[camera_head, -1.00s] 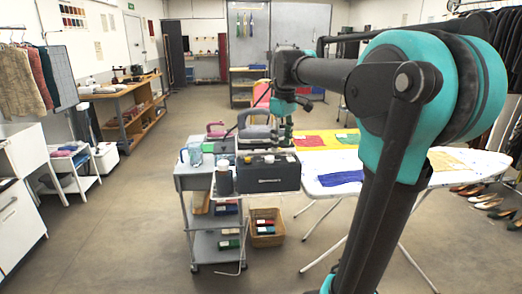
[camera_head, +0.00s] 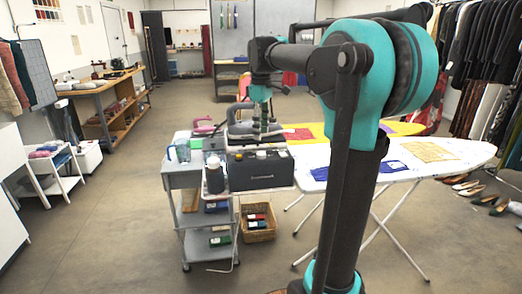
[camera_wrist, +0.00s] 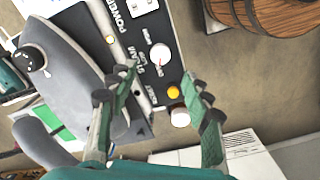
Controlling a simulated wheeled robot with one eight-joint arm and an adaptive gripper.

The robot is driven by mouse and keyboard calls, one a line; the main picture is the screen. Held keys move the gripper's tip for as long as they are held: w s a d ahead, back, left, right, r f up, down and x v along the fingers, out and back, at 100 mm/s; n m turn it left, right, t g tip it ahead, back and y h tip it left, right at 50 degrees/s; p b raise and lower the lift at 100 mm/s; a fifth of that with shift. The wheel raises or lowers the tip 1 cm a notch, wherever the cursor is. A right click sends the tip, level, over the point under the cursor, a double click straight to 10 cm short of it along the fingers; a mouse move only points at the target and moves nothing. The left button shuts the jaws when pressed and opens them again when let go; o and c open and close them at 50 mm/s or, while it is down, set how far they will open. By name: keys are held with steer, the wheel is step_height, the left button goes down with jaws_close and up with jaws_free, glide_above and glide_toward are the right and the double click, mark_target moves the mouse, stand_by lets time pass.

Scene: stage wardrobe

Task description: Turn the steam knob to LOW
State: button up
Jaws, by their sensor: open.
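The steam station (camera_head: 255,172), a dark grey box, stands on the trolley in the head view. My gripper (camera_wrist: 160,76) is open and empty above the panel. I cannot tell any contact.
The grey iron (camera_wrist: 62,75) with its own dial sits left of the fingers in the wrist view. Floor at left is open.

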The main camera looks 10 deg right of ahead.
mark_target(261, 153)
step_height(261, 153, down, 8)
steer(key=shift+r, duration=0.1)
stand_by(0.4)
jaws_close()
